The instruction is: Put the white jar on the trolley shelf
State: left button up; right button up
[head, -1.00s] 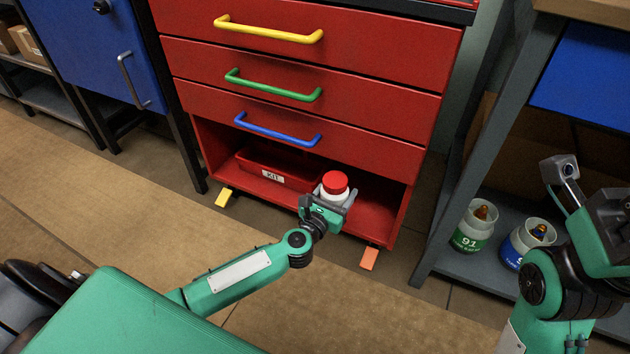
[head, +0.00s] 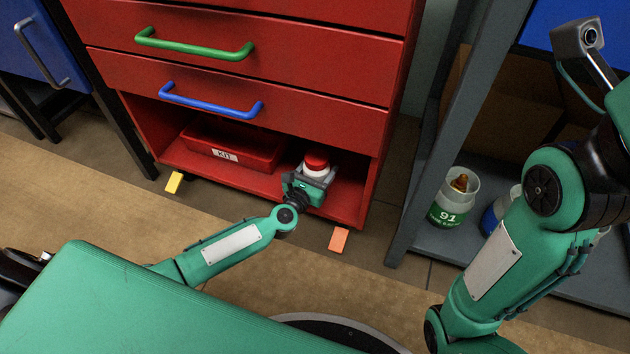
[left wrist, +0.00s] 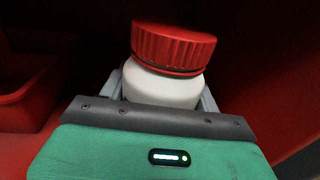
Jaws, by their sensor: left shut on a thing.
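The white jar (head: 315,172) with a red lid is inside the open bottom shelf of the red trolley (head: 250,188), toward its right side. My left gripper (head: 312,180) is shut on the jar. In the left wrist view the jar (left wrist: 163,85) stands upright between the two fingers of the left gripper (left wrist: 162,95). Its lower part is hidden behind the gripper body, so I cannot tell whether it touches the shelf. My right arm shows at the right in the head view, but its fingers are out of the picture.
A red KIT tray (head: 235,147) sits on the shelf left of the jar, and it also shows in the left wrist view (left wrist: 25,100). Drawers with green (head: 193,47) and blue handles hang above. Labelled pots (head: 452,204) stand on a grey rack at the right.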

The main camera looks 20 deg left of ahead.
aim_at(319, 179)
pick_arm(q)
jog(key=shift+f+b, duration=1.6)
jog(key=shift+f, duration=0.85)
jog(key=o, duration=1.1)
jog(key=shift+r, duration=0.2)
